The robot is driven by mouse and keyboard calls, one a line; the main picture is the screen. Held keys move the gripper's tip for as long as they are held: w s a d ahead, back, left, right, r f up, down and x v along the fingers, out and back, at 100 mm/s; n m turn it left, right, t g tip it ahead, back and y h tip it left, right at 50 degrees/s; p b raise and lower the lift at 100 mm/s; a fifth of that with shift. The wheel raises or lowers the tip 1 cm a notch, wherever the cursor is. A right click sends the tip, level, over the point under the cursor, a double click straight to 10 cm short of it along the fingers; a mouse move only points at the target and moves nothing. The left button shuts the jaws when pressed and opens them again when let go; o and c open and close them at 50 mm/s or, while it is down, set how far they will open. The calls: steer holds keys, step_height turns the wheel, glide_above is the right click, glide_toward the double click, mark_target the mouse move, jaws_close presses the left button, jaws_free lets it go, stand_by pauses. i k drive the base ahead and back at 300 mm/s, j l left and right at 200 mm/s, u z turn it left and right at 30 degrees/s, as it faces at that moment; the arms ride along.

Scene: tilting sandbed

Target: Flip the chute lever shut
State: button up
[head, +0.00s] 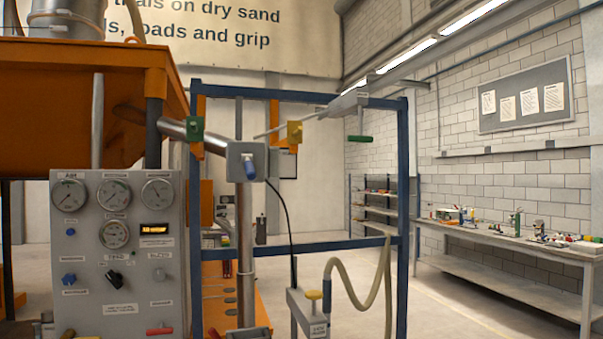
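A slanted grey tube (171,124), which looks like a chute, comes out below the orange hopper at the left. A green block (194,129) sits on or in front of it. My gripper is not in view.
A grey gauge panel (112,240) with knobs and a red handle (160,330) fills the lower left. The blue frame (402,220) stands mid-view. A hose (352,304) hangs in its lower right. A workbench (510,243) is at the right, with open floor before it.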

mark_target(247, 160)
steer(key=i+j+z, duration=0.1)
steer(key=j, duration=0.3)
steer(key=i+j+z, duration=0.1)
steer(key=i+j, duration=0.15)
steer(key=i+j+z, duration=0.1)
steer(key=j, duration=0.4)
steer(key=i+j+z, duration=0.1)
steer(key=j, duration=0.35)
steer(key=i+j+z, duration=0.1)
steer(key=j, duration=0.3)
steer(key=i, duration=0.05)
